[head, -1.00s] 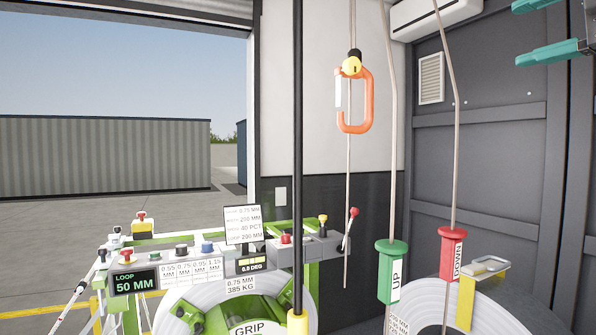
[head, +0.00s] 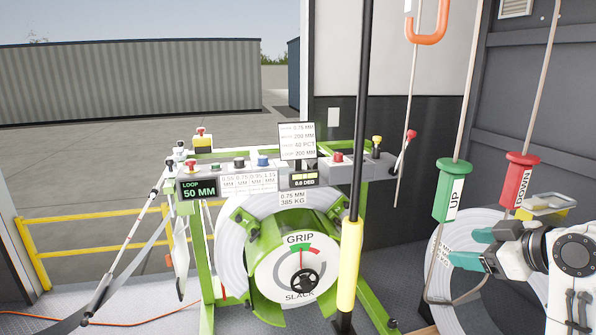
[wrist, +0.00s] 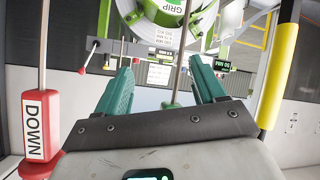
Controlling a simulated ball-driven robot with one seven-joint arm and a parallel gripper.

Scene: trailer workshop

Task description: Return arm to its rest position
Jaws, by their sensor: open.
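My gripper (head: 470,248) is at the right of the head view, with teal fingers pointing left and my white and dark wrist behind them. It is just below the green UP handle (head: 452,190) and left of the red DOWN handle (head: 518,180). In the wrist view the two teal fingers (wrist: 162,92) stand apart with nothing held between them. A rope passes through the space seen between the fingers; I cannot tell its distance. The DOWN handle (wrist: 38,125) also shows at the left of the wrist view.
A green machine with a GRIP/SLACK dial (head: 299,268) stands in the middle, with a control panel (head: 262,177) above. A black and yellow pole (head: 350,265) stands in front. Ropes hang at right. A yellow railing (head: 90,238) is at left.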

